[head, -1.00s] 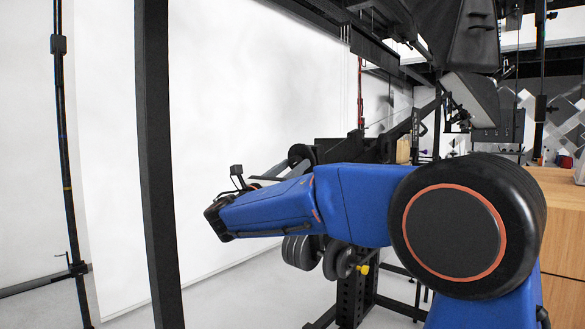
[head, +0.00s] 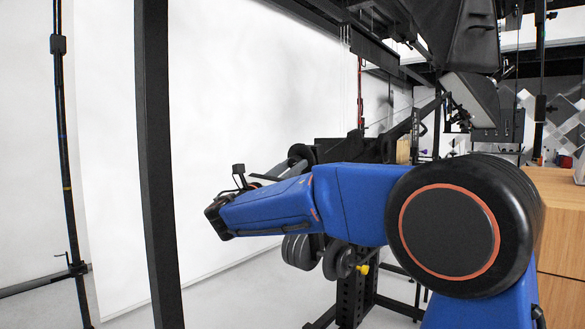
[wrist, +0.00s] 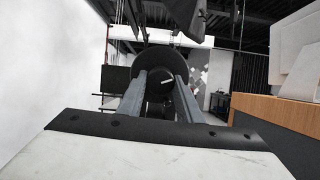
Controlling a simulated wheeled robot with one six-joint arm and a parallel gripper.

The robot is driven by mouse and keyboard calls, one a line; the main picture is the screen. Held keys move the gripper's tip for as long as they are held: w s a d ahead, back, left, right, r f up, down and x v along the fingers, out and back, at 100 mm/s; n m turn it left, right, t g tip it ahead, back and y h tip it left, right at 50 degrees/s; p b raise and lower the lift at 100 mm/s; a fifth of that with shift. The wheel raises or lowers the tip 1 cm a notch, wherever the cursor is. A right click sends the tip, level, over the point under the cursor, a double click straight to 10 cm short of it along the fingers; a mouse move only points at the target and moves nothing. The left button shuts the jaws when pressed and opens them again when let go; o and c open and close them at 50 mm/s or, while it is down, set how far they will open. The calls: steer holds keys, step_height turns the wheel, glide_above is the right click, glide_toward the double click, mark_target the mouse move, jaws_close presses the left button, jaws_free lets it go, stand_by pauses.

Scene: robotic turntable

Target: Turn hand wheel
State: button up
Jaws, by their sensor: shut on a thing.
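The hand wheel (wrist: 160,61) appears as a dark round disc at the far end of my fingers in the wrist view. In the head view it seems to be the dark round part (head: 301,154) just beyond my blue arm. My gripper (wrist: 161,80) has its two grey fingers reaching up to the wheel, one at each side, and is shut on it. The exact contact is too dark to make out. In the head view my gripper is mostly hidden behind my forearm; a grey finger shows beside the wheel.
A black stand (head: 354,292) with round weight plates (head: 338,262) stands below my forearm. A black upright post (head: 160,165) is at the left, in front of a white backdrop (head: 250,75). A wooden cabinet (head: 562,225) stands at the right.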

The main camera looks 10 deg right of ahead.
steer(key=m+g, duration=0.1)
steer(key=m, duration=0.5)
steer(key=shift+w+a+h, duration=0.1)
steer(key=shift+h, duration=0.3)
steer(key=shift+m+g, duration=0.8)
steer(key=shift+m, duration=1.6)
steer(key=o, duration=1)
steer(key=shift+o, duration=0.2)
steer(key=v, duration=1.7)
steer(key=shift+a, duration=0.15)
steer(key=shift+f, duration=0.1)
